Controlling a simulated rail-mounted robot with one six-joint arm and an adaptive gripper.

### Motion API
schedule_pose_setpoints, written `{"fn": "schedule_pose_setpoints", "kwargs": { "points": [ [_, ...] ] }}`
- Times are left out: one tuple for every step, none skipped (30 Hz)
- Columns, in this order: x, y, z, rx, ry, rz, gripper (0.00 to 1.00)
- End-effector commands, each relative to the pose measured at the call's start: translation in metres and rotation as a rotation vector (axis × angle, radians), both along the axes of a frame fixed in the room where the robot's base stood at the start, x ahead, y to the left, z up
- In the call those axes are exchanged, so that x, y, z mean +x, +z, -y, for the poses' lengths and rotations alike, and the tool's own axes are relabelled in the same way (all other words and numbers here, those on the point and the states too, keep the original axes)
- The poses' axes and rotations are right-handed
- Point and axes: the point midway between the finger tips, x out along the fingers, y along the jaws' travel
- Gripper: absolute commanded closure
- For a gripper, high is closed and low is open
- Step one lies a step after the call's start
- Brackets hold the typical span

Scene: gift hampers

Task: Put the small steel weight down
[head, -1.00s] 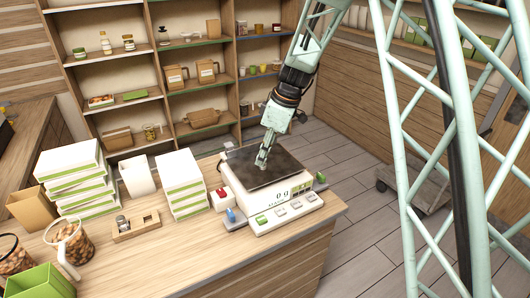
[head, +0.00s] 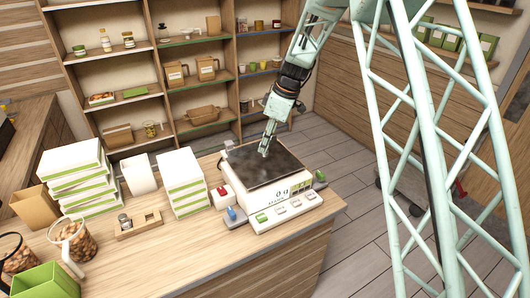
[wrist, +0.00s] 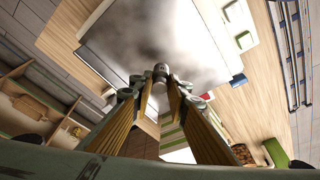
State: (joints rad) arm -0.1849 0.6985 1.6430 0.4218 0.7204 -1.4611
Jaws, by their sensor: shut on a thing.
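My gripper (head: 265,151) is over the dark pan of the white scale (head: 262,165). In the wrist view my gripper (wrist: 160,84) is shut on the small steel weight (wrist: 161,71), a short grey cylinder between the fingertips. The cloudy dark pan (wrist: 150,35) lies behind it in that view. I cannot tell whether the weight touches the pan. In the head view the weight is too small to make out clearly. The scale's display (head: 281,195) appears to read 0 g.
A wooden weight block (head: 138,227) with another metal weight stands left on the counter. Stacked white boxes (head: 182,185), a red-and-white item (head: 222,198) and a nut jar (head: 75,243) are also left. Shelves stand behind. Bare counter lies in front of the block.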

Motion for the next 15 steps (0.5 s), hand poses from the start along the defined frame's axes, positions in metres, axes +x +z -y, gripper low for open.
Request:
{"fn": "schedule_pose_setpoints", "kwargs": {
  "points": [
    [0.000,0.000,0.000,0.000,0.000,0.000,0.97],
    [0.000,0.000,0.000,0.000,0.000,0.000,0.97],
    [0.000,0.000,0.000,0.000,0.000,0.000,0.97],
    [0.000,-0.001,0.000,0.000,0.000,0.000,0.97],
    [0.000,-0.001,0.000,0.000,0.000,0.000,0.97],
    [0.000,-0.003,0.000,0.000,0.000,-0.001,0.97],
    [0.000,-0.005,0.000,0.000,-0.001,-0.001,0.97],
    [-0.001,-0.007,0.000,0.000,-0.001,-0.001,0.97],
    [-0.001,-0.010,0.000,0.000,0.000,-0.002,0.97],
    [-0.001,-0.013,0.000,0.000,0.000,-0.003,0.97],
    [-0.001,-0.016,0.000,0.000,0.000,-0.003,0.97],
    [-0.001,-0.020,0.000,-0.002,0.001,-0.002,0.97],
    [-0.001,-0.022,0.000,-0.001,0.001,-0.002,0.97],
    [-0.001,-0.025,0.000,-0.001,0.001,-0.002,0.97],
    [-0.001,-0.027,0.000,-0.001,0.001,-0.002,0.97]
  ]
}}
